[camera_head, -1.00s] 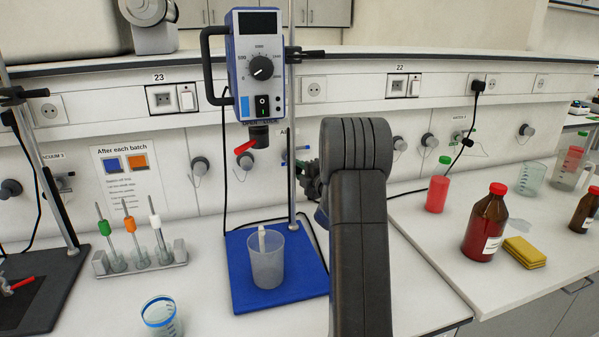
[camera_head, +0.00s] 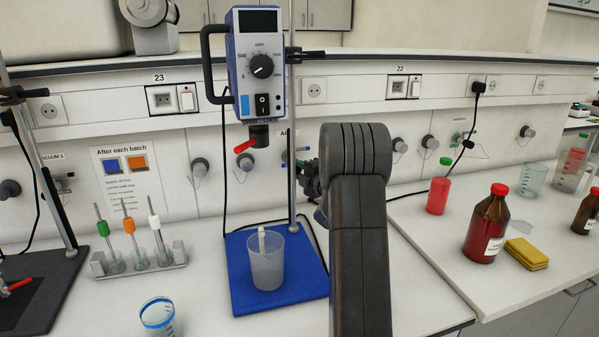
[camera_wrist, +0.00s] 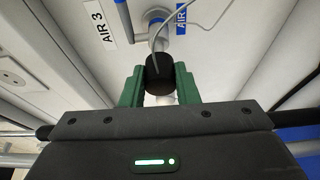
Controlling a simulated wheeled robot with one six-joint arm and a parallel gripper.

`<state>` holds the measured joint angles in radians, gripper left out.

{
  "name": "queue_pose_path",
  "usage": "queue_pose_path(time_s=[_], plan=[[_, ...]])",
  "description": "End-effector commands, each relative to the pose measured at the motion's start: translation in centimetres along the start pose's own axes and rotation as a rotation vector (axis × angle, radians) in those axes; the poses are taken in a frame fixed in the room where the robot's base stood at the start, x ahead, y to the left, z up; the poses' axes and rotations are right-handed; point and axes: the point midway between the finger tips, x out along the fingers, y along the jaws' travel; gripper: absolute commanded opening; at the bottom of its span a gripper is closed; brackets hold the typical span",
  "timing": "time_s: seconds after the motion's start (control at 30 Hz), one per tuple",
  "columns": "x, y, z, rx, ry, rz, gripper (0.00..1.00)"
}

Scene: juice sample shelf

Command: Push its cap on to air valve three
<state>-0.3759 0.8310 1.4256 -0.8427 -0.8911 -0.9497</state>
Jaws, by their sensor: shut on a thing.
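In the wrist view my gripper (camera_wrist: 160,84) has its green fingers shut on a black cap (camera_wrist: 158,66). A thin grey tether runs from around the cap up towards the wall fitting. The air valve (camera_wrist: 156,17), with a blue lever, shows just beyond the cap, beside the label "AIR 3" (camera_wrist: 92,21). The cap overlaps the valve's outlet in this view, so I cannot tell whether they touch or the cap is seated.
An overhead stirrer (camera_head: 256,62) on a stand rises left of my arm, above a beaker (camera_head: 266,270) on a blue base (camera_head: 246,295). A tube rack (camera_head: 150,268) stands farther left. Bottles, including a brown one (camera_head: 485,228), stand on the right bench.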

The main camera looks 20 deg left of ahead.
Motion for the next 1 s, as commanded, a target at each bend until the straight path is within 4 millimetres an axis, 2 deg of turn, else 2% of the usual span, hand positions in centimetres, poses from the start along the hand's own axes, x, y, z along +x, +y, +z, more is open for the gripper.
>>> queue_pose_path(time_s=[0.5, 1.0], plan=[[1.06, -0.05, 0.37, 0.001, 0.0, 0.0, 0.0], [1.08, -0.1, 0.4, 0.0, -0.001, 0.0, 0.0]])
